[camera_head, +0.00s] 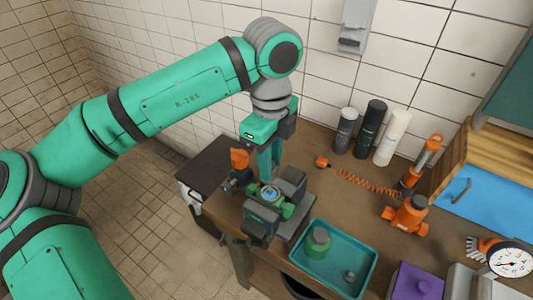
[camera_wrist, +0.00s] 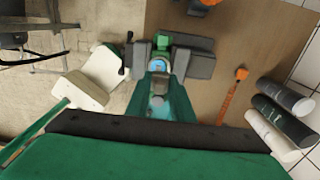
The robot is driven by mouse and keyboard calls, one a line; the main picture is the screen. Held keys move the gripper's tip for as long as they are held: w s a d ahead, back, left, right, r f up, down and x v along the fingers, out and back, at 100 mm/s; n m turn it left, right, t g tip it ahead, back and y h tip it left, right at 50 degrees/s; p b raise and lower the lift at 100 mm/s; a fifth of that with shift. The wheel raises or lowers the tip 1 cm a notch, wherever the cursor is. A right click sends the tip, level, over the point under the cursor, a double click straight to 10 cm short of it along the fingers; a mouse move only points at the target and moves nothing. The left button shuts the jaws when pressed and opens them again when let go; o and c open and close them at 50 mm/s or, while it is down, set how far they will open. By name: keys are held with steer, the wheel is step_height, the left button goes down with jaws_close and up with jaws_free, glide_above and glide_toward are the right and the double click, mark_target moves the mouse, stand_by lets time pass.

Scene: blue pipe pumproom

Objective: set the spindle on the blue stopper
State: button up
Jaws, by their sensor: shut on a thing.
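The blue stopper (camera_head: 270,192) sits in a green part (camera_head: 286,209) held between the dark jaws of a vise (camera_head: 262,222) on the bench. In the wrist view the blue stopper (camera_wrist: 158,65) shows just beyond my fingertips. My gripper (camera_head: 270,172) points down over the vise, close above the stopper. In the wrist view its teal fingers are shut on a small grey piece (camera_wrist: 157,101), which looks like the spindle. The fingers hide most of the spindle in the head view. I cannot tell whether it touches the stopper.
A teal tray (camera_head: 365,268) holding a green jar (camera_head: 318,241) and a small grey part stands right of the vise. An orange tool (camera_head: 239,159) stands close left of my gripper. Several bottles (camera_head: 371,130) line the wall. Clear bench lies between vise and orange coiled cord (camera_head: 360,180).

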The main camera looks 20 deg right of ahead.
mark_target(270, 188)
steer(key=shift+s+f, duration=0.15)
steer(key=shift+f, duration=1.6)
steer(key=shift+f, duration=1.4)
stand_by(1.0)
steer(key=o, duration=1)
steer(key=shift+r, duration=0.1)
steer(key=shift+r, duration=3.4)
